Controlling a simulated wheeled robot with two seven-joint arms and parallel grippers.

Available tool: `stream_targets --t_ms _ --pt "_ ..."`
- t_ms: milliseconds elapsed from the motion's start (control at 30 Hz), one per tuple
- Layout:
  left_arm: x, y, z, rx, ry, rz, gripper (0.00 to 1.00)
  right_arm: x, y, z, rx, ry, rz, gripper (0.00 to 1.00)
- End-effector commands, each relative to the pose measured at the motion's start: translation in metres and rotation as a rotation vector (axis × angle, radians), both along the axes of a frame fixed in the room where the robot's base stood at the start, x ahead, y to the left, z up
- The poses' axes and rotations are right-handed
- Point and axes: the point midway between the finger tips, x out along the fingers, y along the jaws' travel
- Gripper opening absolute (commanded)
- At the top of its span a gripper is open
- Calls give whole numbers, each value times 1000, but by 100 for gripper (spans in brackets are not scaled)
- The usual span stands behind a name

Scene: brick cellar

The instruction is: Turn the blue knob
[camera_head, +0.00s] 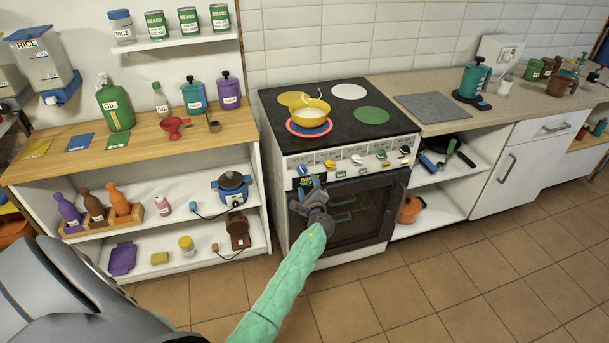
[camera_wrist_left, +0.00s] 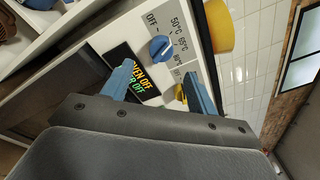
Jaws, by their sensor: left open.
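The blue knob (camera_head: 302,170) is the leftmost of the row on the stove's front panel. In the left wrist view the blue knob (camera_wrist_left: 160,48) has a white pointer line and temperature markings around it. My left gripper (camera_head: 309,183) is just below and in front of the knob in the head view. In the left wrist view my left gripper (camera_wrist_left: 158,78) is open with two blue fingers. The knob lies beyond the fingertips, roughly between them and apparently not touched. My right gripper is not in view.
A yellow knob (camera_head: 330,165) sits right of the blue one, followed by several more. A yellow pot (camera_head: 309,112) stands on the hob above. The oven door (camera_head: 352,214) is below. A wooden counter (camera_head: 180,143) adjoins the stove at left.

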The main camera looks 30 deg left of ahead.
Motion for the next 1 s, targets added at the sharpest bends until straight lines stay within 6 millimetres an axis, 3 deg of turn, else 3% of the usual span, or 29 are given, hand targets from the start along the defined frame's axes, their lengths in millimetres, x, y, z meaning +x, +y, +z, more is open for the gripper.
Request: stream_targets --t_ms 500,933,1000 --pt "45 46 3 -2 -1 3 59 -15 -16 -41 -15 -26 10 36" --pt "53 54 0 -4 -2 3 59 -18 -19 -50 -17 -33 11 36" --pt "53 54 0 -3 -2 2 49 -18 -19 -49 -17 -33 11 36"
